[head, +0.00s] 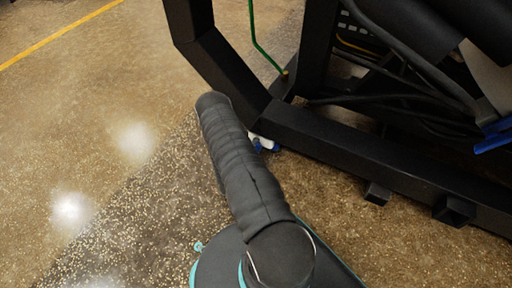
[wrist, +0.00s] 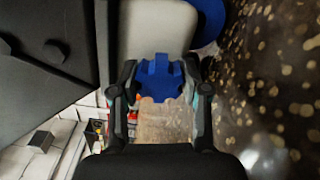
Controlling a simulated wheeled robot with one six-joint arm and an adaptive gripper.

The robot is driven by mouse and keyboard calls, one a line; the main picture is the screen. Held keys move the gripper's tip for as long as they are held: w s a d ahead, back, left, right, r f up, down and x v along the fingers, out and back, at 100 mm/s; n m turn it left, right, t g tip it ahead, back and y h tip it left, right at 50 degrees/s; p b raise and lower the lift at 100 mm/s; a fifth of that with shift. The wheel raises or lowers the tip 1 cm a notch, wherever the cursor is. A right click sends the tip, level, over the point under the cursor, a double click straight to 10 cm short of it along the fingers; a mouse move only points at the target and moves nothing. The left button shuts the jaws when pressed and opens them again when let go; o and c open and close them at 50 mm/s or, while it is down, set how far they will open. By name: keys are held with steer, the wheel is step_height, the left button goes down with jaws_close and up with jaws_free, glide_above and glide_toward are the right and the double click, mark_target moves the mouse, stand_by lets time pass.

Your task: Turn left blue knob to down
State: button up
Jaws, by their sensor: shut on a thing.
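A blue knob (wrist: 158,80) with a notched edge sits between the two dark fingers of my gripper (wrist: 160,74) in the wrist view. The fingers are shut on it, one on each side. A pale grey body (wrist: 157,28) lies directly behind the knob. Another blue part (wrist: 208,22) shows at the upper right, partly cut off. In the head view, my arm hides the gripper. A small white and blue part (head: 264,144) peeks out beside the arm, low on the black frame. I cannot tell the knob's exact turn angle.
A black metal frame (head: 340,150) with hoses and cables fills the right of the head view. A blue part (head: 494,135) shows at its right edge. A thin green rod (head: 254,35) rises behind the frame. The speckled floor (head: 90,130) at left is clear.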

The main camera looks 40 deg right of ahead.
steer(key=m, duration=0.3)
steer(key=shift+m, duration=2.1)
steer(key=o, duration=1.1)
steer(key=shift+s, duration=0.1)
steer(key=shift+o, duration=0.2)
steer(key=shift+a, duration=0.1)
steer(key=v, duration=1.1)
steer(key=shift+s+a, duration=0.15)
steer(key=shift+a, duration=0.2)
